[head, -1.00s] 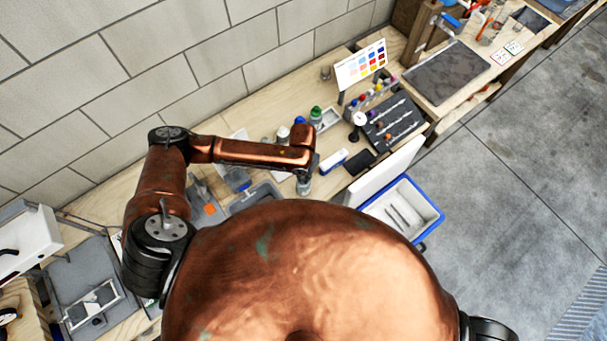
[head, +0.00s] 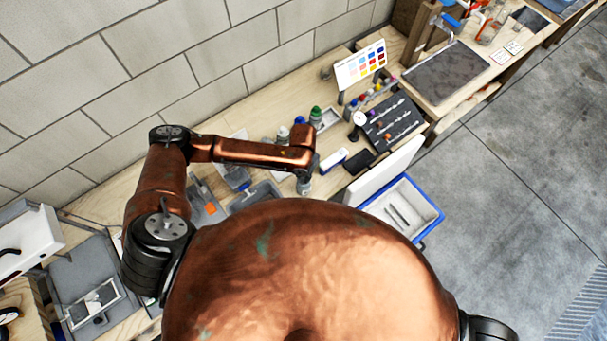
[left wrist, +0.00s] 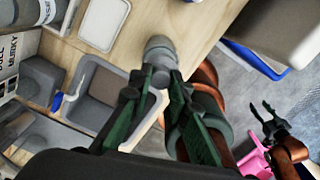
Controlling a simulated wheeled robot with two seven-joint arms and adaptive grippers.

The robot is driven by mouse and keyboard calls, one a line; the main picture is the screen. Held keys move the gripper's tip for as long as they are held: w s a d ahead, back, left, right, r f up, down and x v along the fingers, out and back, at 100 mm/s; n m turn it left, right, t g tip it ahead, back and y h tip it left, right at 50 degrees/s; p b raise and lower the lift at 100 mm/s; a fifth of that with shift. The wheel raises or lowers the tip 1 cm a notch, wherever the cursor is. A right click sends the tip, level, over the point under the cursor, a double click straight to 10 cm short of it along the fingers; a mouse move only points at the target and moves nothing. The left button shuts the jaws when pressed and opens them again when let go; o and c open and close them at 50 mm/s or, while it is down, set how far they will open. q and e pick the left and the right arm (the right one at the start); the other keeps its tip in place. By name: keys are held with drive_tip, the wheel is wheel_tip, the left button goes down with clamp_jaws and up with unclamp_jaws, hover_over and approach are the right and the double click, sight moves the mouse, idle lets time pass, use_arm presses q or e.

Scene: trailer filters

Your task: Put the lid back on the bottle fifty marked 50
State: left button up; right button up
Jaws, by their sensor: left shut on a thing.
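My left gripper (head: 304,186) is over the front part of the bench in the head view. In the left wrist view its green-sided fingers (left wrist: 158,88) are shut on a small grey round piece (left wrist: 160,52). I cannot tell whether this is the lid alone or part of a bottle. Bottles with a white top (head: 283,134), a blue top (head: 299,121) and a green top (head: 315,114) stand farther back. No mark 50 is readable. My right gripper (left wrist: 268,108) shows in the left wrist view, fingers apart and empty.
A grey tray (left wrist: 98,100) lies beside the left gripper. A blue-and-white cooler (head: 408,210) with its lid raised stands at the bench's front. A white-and-blue box (head: 333,160) and a black rack (head: 393,122) are to the right. A pink thing (left wrist: 254,163) is below the right gripper.

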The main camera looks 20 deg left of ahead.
use_arm(q)
drive_tip(key=o, duration=0.8)
drive_tip(key=shift+o, duration=0.4)
drive_tip(key=o, duration=0.4)
drive_tip(key=shift+r, duration=0.1)
drive_tip(key=shift+r+p, duration=3.45)
drive_tip(key=shift+p, duration=0.1)
clamp_jaws()
